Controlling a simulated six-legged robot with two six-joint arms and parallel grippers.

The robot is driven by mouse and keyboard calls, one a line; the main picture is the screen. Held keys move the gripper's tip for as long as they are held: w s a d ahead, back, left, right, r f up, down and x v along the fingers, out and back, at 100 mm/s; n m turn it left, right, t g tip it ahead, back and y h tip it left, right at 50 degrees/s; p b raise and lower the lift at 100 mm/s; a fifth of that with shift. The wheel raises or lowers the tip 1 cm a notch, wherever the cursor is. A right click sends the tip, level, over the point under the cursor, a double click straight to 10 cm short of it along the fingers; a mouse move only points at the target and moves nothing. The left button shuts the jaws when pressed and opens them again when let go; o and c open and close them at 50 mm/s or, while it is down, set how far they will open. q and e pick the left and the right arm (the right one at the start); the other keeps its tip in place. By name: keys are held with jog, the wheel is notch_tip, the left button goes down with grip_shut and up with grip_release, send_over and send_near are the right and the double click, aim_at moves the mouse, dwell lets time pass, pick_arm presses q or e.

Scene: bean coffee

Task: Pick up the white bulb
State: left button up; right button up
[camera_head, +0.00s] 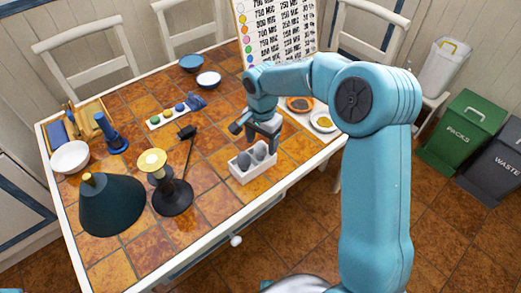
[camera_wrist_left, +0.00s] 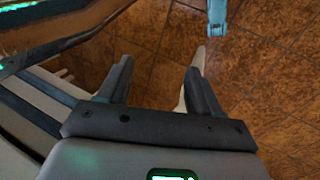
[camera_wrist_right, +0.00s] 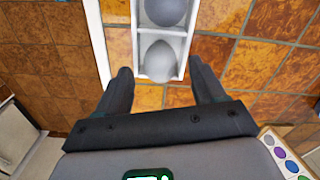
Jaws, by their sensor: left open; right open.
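In the right wrist view, the paler, light grey-white bulb (camera_wrist_right: 160,62) sits in the nearer compartment, and a darker grey bulb (camera_wrist_right: 166,10) sits in the other. My right gripper (camera_head: 263,138) is open and empty above the box, pointing down. In its wrist view the paler bulb shows between the fingertips, apart from both. My left gripper (camera_wrist_left: 157,68) is open and empty, over the floor; it does not show in the head view.
A lamp base (camera_head: 173,197) with a yellow top and a dark green shade (camera_head: 100,207) stand left of the box. Tiles around the box are mostly clear.

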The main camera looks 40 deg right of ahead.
jog(key=shift+f, duration=0.9)
jog(key=c, duration=1.1)
jog(key=shift+c, duration=0.2)
notch_tip(320, 180, up, 20)
jog(key=p, duration=0.2)
